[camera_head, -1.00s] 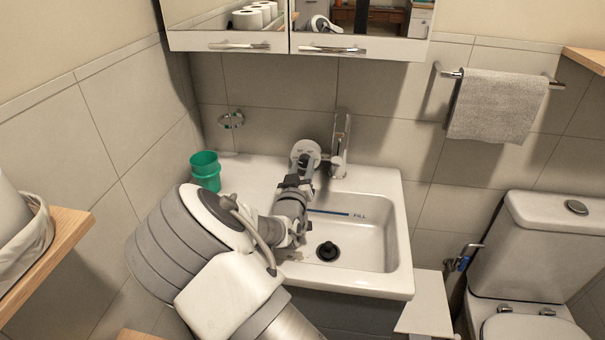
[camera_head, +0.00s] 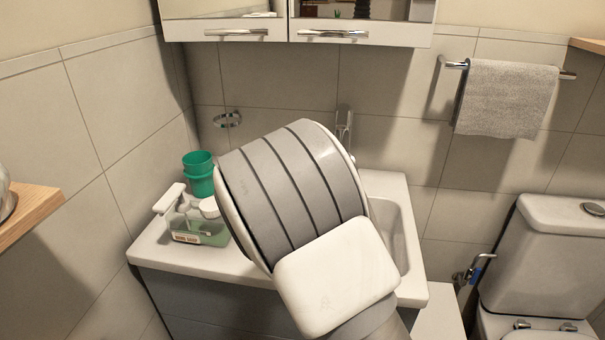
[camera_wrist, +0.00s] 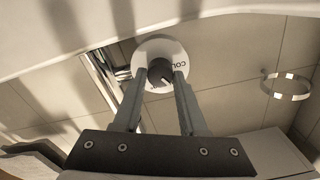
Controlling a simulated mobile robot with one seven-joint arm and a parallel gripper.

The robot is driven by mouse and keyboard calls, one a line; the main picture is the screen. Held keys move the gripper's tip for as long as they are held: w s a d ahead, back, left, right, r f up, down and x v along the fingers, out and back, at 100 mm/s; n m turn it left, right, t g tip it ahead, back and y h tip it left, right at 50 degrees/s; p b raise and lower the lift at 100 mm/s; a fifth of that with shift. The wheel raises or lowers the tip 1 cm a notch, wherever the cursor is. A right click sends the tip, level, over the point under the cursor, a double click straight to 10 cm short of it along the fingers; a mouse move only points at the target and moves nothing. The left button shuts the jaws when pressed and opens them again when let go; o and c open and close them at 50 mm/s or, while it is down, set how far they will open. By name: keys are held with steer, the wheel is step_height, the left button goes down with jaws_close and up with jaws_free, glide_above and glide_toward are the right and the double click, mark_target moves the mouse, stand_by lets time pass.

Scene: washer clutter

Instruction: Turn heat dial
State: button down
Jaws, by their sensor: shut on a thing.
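The heat dial is a dark round knob (camera_wrist: 158,68) on a white round plate (camera_wrist: 176,50) with lettering on it, partly readable as "COL". It shows in the upper middle of the wrist view. My gripper (camera_wrist: 160,75) is shut on the knob, with one grey finger on each side of it. In the head view my own arm hides the dial and my gripper.
The washbasin (camera_head: 413,270) is mostly behind my arm. The tap (camera_head: 344,122) shows above it. Green cups (camera_head: 199,174) and a clear dispenser (camera_head: 196,226) stand at left. A cabinet (camera_head: 300,32) hangs above. A towel (camera_head: 506,98) hangs at right.

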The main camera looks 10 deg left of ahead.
stand_by(0.4)
steer(key=shift+c, duration=2.2)
jaws_free()
steer(key=s+p, duration=0.1)
steer(key=s, duration=0.6)
steer(key=shift+s+d, duration=0.2)
steer(key=shift+s, duration=0.1)
